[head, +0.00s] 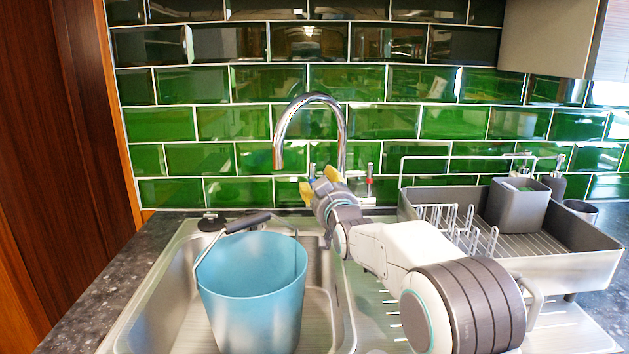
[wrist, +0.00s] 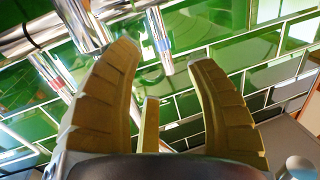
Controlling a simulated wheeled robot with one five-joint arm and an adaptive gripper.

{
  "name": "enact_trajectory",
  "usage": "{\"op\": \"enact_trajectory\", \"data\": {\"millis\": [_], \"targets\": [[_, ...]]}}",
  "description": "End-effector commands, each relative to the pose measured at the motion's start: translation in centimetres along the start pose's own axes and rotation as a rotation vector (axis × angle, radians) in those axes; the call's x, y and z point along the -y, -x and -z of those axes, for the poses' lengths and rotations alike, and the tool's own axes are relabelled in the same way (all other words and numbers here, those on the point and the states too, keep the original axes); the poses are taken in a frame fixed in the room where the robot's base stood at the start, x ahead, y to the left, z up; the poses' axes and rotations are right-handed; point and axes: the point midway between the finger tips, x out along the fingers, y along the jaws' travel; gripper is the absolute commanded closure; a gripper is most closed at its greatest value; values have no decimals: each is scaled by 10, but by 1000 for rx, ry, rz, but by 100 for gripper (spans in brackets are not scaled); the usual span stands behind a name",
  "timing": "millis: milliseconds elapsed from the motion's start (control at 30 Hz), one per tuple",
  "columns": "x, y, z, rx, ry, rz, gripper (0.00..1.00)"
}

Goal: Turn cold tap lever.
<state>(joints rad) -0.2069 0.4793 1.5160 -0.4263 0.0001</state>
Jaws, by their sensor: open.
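A chrome gooseneck tap (head: 344,125) stands behind the sink, in front of green tiles. The blue-marked cold lever (head: 312,170) stands upright left of the spout's base, partly hidden behind my gripper (head: 320,182). The red-marked lever (head: 370,172) stands to the right. My gripper's yellow fingers are spread and empty in the head view. In the wrist view, one chrome lever (wrist: 159,40) shows in the gap between the open fingertips (wrist: 161,55), near the left finger; contact cannot be told. Another chrome lever (wrist: 57,80) shows left of the fingers.
A blue bucket (head: 252,295) with a raised handle stands in the steel sink (head: 150,315), left of my arm. A grey dish rack (head: 572,262) with a wire insert and a grey caddy (head: 520,205) is at right. The tiled wall (head: 230,160) is close behind the tap.

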Motion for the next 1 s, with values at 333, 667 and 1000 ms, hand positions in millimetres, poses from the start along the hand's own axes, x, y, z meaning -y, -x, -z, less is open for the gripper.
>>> {"op": "enact_trajectory", "data": {"millis": [333, 667, 1000], "targets": [[0, -35, 1, 1, 0, 0, 49], [0, -59, 1, 1, 0, -1, 49], [0, -66, 0, 1, 0, -1, 49]]}}
